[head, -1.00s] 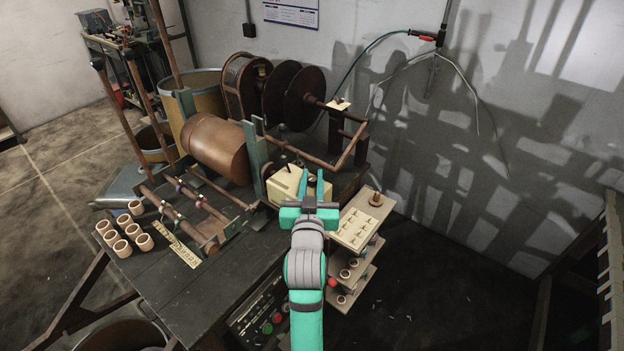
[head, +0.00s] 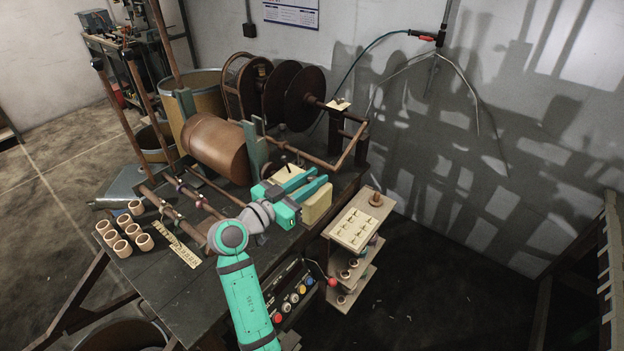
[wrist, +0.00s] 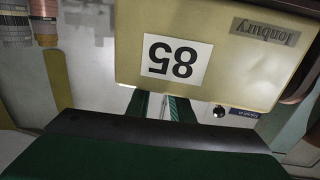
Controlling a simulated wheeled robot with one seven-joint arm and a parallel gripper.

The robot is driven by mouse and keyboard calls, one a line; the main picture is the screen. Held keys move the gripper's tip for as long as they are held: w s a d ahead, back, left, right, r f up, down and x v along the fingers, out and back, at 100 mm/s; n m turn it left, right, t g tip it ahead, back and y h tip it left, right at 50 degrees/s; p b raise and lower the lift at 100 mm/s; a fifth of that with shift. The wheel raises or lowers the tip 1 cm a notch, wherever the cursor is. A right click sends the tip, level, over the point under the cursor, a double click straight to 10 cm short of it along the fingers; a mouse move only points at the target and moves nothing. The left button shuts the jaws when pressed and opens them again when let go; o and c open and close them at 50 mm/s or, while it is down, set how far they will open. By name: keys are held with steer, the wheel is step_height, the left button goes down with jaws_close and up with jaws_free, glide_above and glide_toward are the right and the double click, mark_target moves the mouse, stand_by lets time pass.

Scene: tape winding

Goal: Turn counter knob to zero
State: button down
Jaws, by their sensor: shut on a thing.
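The counter is a cream box (head: 318,204) on the bench, partly covered by my gripper. In the wrist view its face (wrist: 110,40) fills the top, with an upside-down white "85" label (wrist: 177,57) and a "Jonbury" plate (wrist: 265,31). My gripper (head: 320,179) lies across the counter from the left, its two green fingers pointing right. In the wrist view the fingers (wrist: 160,108) run under the box's edge and their tips are hidden. The gripper is shut on what appears to be the counter knob, which the fingers hide. The counter's reading cannot be seen.
A brown drum (head: 215,146) and dark discs (head: 304,98) stand behind the counter. A tiered stand (head: 355,225) is at the right. Several tan cups (head: 122,248) and a ruler (head: 182,253) lie on the bench's left. Push buttons (head: 288,306) are on the bench front.

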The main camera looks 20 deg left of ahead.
steer(key=shift+m+g+h, duration=1.1)
steer(key=shift+m+h, duration=0.2)
steer(key=shift+h, duration=0.4)
steer(key=c, duration=1.6)
jaws_free()
steer(key=shift+o, duration=0.2)
steer(key=v, duration=1)
steer(key=shift+a, duration=0.4)
steer(key=shift+s, duration=0.1)
